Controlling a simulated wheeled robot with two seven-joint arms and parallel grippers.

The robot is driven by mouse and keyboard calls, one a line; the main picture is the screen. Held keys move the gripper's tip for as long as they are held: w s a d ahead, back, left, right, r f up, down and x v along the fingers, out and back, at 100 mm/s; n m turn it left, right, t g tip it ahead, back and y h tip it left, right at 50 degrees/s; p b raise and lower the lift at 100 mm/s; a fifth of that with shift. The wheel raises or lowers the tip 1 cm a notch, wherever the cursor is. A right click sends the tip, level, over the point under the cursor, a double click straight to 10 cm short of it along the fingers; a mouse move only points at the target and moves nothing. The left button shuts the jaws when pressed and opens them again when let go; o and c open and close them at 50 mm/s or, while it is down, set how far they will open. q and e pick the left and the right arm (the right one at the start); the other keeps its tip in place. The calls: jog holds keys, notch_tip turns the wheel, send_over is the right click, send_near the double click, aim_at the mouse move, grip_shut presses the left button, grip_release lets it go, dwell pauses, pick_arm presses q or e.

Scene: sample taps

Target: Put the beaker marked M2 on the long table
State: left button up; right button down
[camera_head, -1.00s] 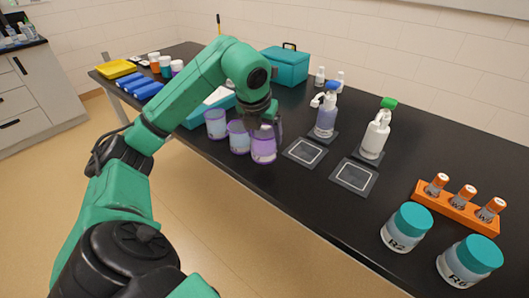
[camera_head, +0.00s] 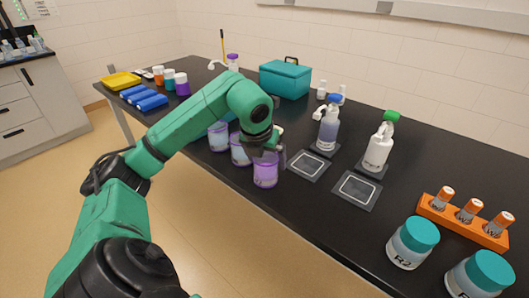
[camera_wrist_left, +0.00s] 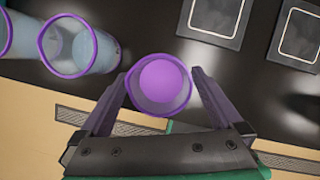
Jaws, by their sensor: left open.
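Several clear beakers with purple rims stand in a row near the front edge of the long black table (camera_head: 300,215). The nearest beaker (camera_head: 265,172) holds purple liquid; its marking is too small to read. My left gripper (camera_head: 266,148) is at its top. In the left wrist view the open fingers (camera_wrist_left: 160,100) stand on either side of this beaker (camera_wrist_left: 160,82). Two other beakers, the middle one (camera_head: 240,150) and the far one (camera_head: 218,137), stand to its left, and I cannot read which is M2. My right gripper is not in view.
Two dark square pads (camera_head: 308,165) (camera_head: 357,190) lie beside pump bottles (camera_head: 328,125) (camera_head: 378,150). An orange rack (camera_head: 462,220) with capped tubes and two teal-lidded jars (camera_head: 412,242) (camera_head: 478,275) are at right. A teal box (camera_head: 285,79) stands behind. Bare table lies in front of the pads.

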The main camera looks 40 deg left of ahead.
pick_arm(q)
jog(key=shift+s+r, duration=0.15)
jog(key=shift+r, duration=0.45)
jog(key=p+v, duration=0.1)
jog(key=v, duration=1)
jog(key=shift+s+d+f, duration=0.1)
jog(key=shift+f, duration=0.05)
